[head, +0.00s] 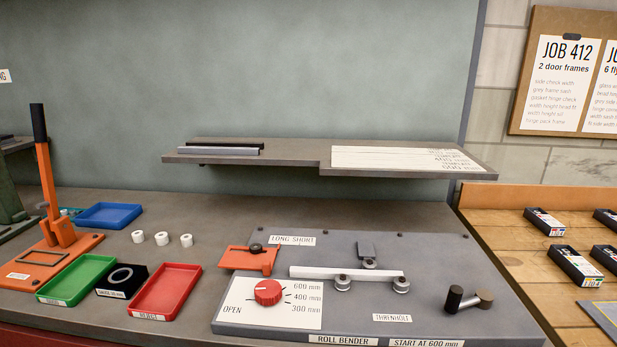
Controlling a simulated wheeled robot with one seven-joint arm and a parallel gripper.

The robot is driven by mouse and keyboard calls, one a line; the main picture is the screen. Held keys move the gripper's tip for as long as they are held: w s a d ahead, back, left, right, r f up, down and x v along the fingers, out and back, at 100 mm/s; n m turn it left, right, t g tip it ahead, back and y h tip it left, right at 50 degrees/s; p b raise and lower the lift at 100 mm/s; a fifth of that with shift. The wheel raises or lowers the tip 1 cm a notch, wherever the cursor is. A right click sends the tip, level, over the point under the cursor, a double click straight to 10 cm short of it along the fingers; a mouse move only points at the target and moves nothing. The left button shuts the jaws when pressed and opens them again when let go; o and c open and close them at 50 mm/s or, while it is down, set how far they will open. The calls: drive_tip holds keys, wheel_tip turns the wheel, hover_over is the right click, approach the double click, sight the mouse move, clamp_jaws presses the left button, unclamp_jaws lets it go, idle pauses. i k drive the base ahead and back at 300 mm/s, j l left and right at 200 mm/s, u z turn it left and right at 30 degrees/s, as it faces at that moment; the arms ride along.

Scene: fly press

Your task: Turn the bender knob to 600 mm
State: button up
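The red bender knob (268,292) sits on a white dial plate (285,318) at the front left of the grey roll bender (440,300). The plate reads OPEN at the lower left, and 600 mm, 400 mm and 300 mm from top to bottom on the right. A pale mark shows on the knob, but it is too small to tell for sure which label it points at. My gripper is not in view.
An orange lever press (62,235) stands at the left. Green (76,278), red (166,290) and blue (108,215) trays lie near it. A grey shelf (290,155) overhangs behind the bender. A crank handle (469,298) sticks up at the bender's right.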

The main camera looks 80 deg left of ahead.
sight(268, 292)
drive_tip(key=j+u, duration=0.1)
drive_tip(key=u, duration=2)
drive_tip(key=i+j+u, duration=0.4)
drive_tip(key=i+j, duration=0.15)
drive_tip(key=j, duration=0.1)
